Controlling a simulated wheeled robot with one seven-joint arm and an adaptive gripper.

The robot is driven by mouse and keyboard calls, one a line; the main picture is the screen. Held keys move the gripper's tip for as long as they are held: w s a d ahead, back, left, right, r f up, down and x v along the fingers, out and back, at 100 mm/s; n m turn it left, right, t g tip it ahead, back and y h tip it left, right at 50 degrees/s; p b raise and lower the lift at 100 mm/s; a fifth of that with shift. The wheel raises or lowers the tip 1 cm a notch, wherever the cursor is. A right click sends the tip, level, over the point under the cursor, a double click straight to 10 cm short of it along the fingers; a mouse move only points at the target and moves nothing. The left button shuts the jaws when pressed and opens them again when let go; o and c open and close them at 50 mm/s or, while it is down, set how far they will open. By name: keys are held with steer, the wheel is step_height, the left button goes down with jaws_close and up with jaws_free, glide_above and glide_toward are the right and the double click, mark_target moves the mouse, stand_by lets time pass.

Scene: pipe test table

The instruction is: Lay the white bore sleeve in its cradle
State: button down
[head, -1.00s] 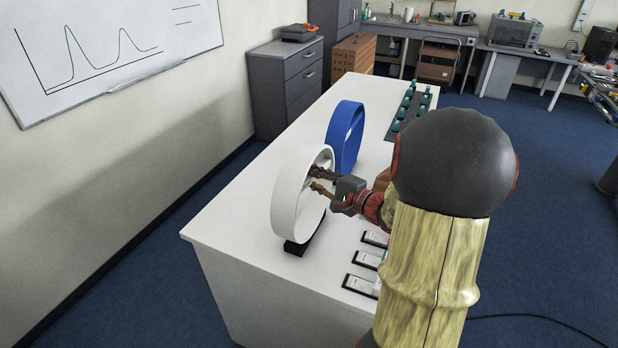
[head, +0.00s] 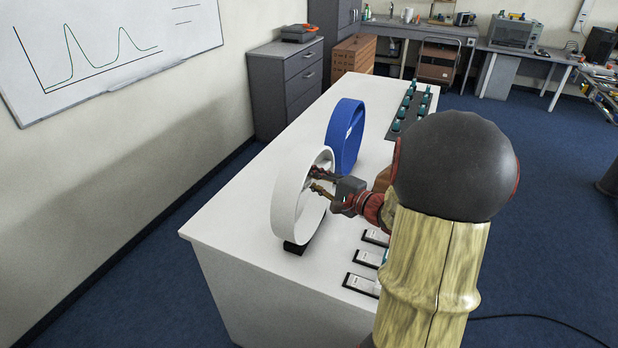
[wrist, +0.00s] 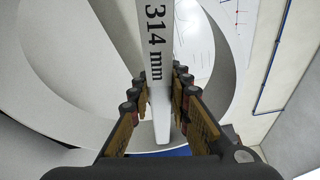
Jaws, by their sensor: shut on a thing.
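A large white ring (head: 284,205), which looks like the white bore sleeve, stands upright on its rim over a low black block (head: 296,248) on the table. The block may be its cradle; how the ring seats in it is hidden. My gripper (head: 318,180) reaches into the ring's opening from the right. In the wrist view the ring's curved wall (wrist: 60,100) surrounds the fingers. My gripper (wrist: 160,105) is shut on a white bar (wrist: 156,45) marked "314 mm". I cannot tell whether the bar is joined to the ring.
A blue ring (head: 345,125) stands upright close behind the white one. Several small black holders (head: 361,285) lie to the right on the white table (head: 235,215). A dark rack with teal pieces (head: 411,107) is at the far end. The table's near left is clear.

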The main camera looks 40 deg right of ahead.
steer(key=shift+f, duration=0.15)
steer(key=c, duration=1.7)
jaws_free()
steer(key=shift+o, duration=0.6)
steer(key=shift+s, duration=0.1)
steer(key=s+r, duration=0.1)
steer(key=s, duration=1)
steer(key=shift+s+d, duration=0.4)
steer(key=shift+d, duration=0.05)
